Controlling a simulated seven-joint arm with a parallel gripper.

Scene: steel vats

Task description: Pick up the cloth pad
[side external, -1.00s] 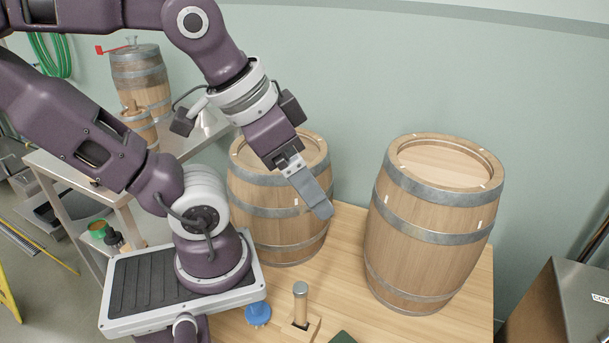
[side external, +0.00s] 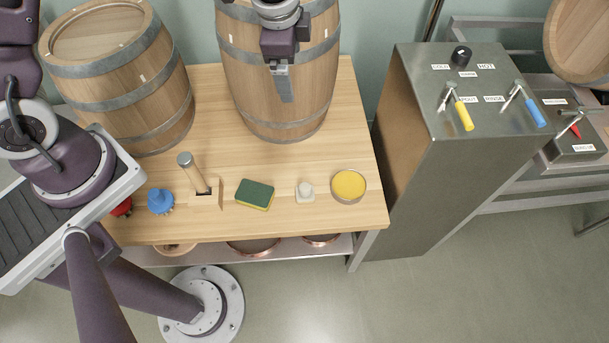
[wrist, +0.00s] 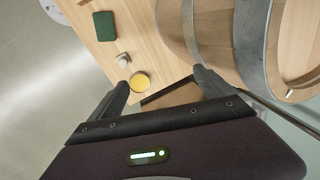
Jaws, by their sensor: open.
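A small off-white lump on a pale square base (side external: 305,191), which looks like the cloth pad, sits near the table's front edge. It stands between a green and yellow sponge (side external: 255,195) and a round tin of yellow stuff (side external: 348,186). In the wrist view the pale piece (wrist: 122,60) lies up and left of my fingers, with the tin (wrist: 140,81) between the fingertips in the picture. My gripper (side external: 285,90) is above the table, in front of the right barrel, apart from all these things. Its fingers (wrist: 160,84) are open and empty.
Two wooden barrels (side external: 122,85) (side external: 280,100) stand at the table's back. A wooden block with an upright handle (side external: 203,190), a blue knobbed piece (side external: 160,201) and a red one (side external: 122,207) are at left. A steel control cabinet (side external: 420,160) stands right. The table's middle is bare.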

